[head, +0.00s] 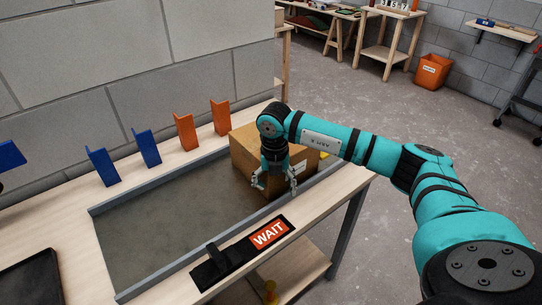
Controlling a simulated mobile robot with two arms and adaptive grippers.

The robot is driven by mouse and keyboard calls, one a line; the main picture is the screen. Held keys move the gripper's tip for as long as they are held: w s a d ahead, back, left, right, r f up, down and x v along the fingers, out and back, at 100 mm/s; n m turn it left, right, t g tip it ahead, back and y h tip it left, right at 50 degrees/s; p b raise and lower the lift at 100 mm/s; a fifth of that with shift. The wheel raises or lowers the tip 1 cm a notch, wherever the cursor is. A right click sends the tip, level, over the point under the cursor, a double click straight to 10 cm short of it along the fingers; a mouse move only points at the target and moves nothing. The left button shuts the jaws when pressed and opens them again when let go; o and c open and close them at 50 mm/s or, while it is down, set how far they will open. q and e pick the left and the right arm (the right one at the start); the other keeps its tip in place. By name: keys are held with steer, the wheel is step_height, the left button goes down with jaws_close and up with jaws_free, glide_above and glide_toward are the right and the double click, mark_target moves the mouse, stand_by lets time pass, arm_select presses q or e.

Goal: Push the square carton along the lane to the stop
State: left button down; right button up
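The square brown carton (241,151) stands upright in the right part of the lane (160,220), a dull grey-brown strip between grey rails. My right arm hides part of it. My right gripper (275,184) points down at the carton's near side, with its fingers spread and nothing between them. I cannot tell whether it touches the carton. A small yellow piece (324,155) shows at the lane's right end, mostly hidden behind my arm; I cannot tell whether it is the stop.
Blue and orange angled pieces (186,132) stand along the back of the bench (75,232). A black fixture with a lever (215,258) and a red WAIT sign (269,234) lie at the front edge. A black tray (30,280) is at lower left. A block wall backs the bench.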

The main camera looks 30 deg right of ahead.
steer(key=shift+s+a+r, duration=0.15)
steer(key=shift+r, duration=0.05)
steer(key=shift+w+f, duration=0.1)
steer(key=shift+w, duration=0.3)
steer(key=shift+w+d+r+b, duration=0.2)
steer(key=shift+w+d+b, duration=0.1)
steer(key=shift+w, duration=0.25)
arm_select(q)
steer(key=shift+s+a+f, duration=0.3)
steer(key=shift+s+a, duration=0.1)
steer(key=shift+a, duration=0.05)
arm_select(e)
steer(key=shift+s+a+f, duration=0.1)
steer(key=shift+s+a, duration=0.1)
steer(key=shift+s, duration=0.15)
steer(key=shift+s+a+p, duration=0.15)
steer(key=shift+s+p, duration=0.25)
steer(key=shift+s, duration=0.15)
arm_select(q)
steer(key=shift+w+d+r, duration=0.1)
steer(key=shift+d+r, duration=0.05)
steer(key=shift+r, duration=0.35)
